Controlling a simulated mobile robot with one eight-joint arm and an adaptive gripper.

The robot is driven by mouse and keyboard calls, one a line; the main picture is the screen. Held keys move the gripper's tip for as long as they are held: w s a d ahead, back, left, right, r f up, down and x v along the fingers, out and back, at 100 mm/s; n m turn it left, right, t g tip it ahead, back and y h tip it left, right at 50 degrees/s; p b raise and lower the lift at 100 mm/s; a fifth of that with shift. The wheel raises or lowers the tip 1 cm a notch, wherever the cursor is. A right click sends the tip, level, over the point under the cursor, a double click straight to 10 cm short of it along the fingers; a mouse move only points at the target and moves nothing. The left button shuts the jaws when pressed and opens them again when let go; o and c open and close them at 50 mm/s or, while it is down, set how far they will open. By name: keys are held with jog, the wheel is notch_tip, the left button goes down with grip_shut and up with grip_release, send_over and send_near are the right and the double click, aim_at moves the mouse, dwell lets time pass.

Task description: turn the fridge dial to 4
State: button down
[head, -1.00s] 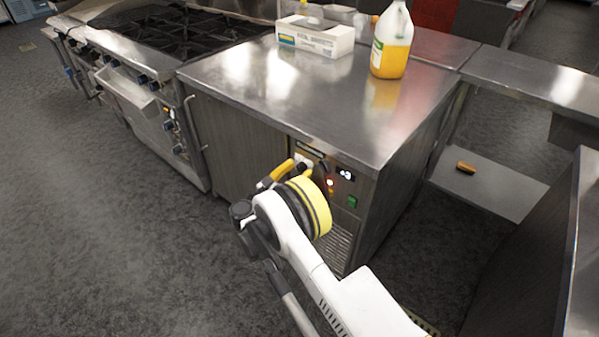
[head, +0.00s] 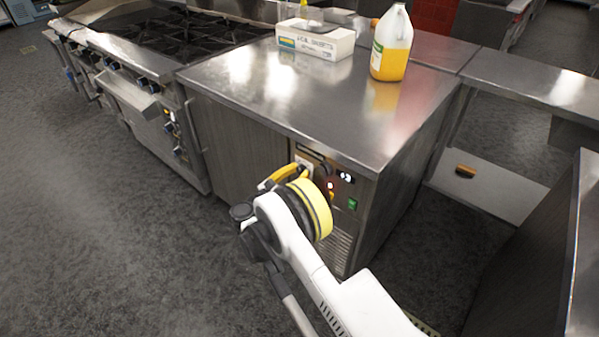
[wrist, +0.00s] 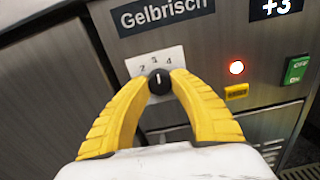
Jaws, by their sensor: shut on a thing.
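The fridge dial (wrist: 159,82) is a small black knob with a white pointer line, on a white plate (wrist: 140,63) marked 2, 3 and 4. The pointer stands roughly upright in the wrist view, near 3 and 4; its exact setting is hard to read. My gripper (wrist: 160,84) has its yellow fingers shut on the dial, one on each side. In the head view my gripper (head: 284,176) is at the fridge's control panel, and the dial is hidden behind it. The fridge (head: 235,150) is a steel counter unit.
Right of the dial are a lit red lamp (wrist: 236,68), a yellow label (wrist: 236,92), a green switch (wrist: 297,69) and a display (wrist: 276,8) reading +3. A box (head: 315,42) and a jug (head: 391,45) stand on top. Floor at left is clear.

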jog(key=m, duration=0.7)
dwell(0.6)
jog(key=c, duration=1.1)
grip_release()
jog(key=shift+w, duration=0.1)
jog(key=shift+a, duration=0.1)
jog(key=v, duration=1.2)
